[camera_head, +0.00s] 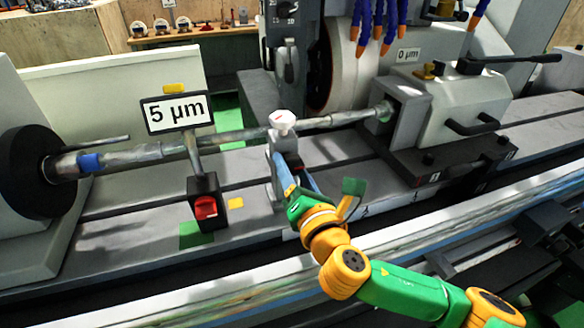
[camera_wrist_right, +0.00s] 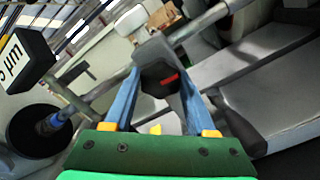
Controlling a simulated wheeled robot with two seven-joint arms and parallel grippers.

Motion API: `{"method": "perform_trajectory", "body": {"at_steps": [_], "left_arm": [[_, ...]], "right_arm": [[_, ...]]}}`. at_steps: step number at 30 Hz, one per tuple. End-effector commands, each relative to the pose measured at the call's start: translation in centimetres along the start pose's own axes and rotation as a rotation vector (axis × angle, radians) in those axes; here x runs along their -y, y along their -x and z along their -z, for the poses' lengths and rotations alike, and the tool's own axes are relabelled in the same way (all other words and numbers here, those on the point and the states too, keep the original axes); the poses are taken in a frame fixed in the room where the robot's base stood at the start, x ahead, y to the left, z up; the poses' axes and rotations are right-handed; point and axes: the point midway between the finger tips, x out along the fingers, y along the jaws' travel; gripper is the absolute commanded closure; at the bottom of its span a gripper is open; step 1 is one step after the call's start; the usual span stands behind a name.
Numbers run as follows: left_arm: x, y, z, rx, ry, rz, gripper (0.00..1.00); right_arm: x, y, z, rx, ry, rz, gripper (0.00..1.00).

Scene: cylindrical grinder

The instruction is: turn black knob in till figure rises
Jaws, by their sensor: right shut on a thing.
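The black knob (camera_wrist_right: 157,82) sits on the front of a grey upright holder (camera_head: 281,145) beneath the long shaft (camera_head: 240,134). My right gripper (camera_head: 289,165) reaches it from the front, its two blue fingers on either side. In the right wrist view my right gripper (camera_wrist_right: 159,76) is shut on the knob, which shows a small red mark. In the head view the fingers partly hide the knob. A sign (camera_head: 178,112) left of the holder reads 5 µm, and its edge shows in the wrist view (camera_wrist_right: 20,62). My left gripper is not in view.
The tailstock (camera_head: 450,100) is on the right. Blue hoses (camera_head: 391,20) hang above.

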Motion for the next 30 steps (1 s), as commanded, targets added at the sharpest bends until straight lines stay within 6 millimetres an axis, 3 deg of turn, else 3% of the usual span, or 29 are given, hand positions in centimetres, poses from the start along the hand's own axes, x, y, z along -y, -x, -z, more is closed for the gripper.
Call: {"method": "perform_trajectory", "body": {"at_steps": [11,30], "left_arm": [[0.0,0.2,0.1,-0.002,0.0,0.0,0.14],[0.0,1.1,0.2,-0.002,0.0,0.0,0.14]], "right_arm": [[-0.1,0.0,0.0,-0.001,-0.082,0.002,0.99],[-0.2,0.0,-0.1,0.0,-0.512,0.001,0.99]]}}
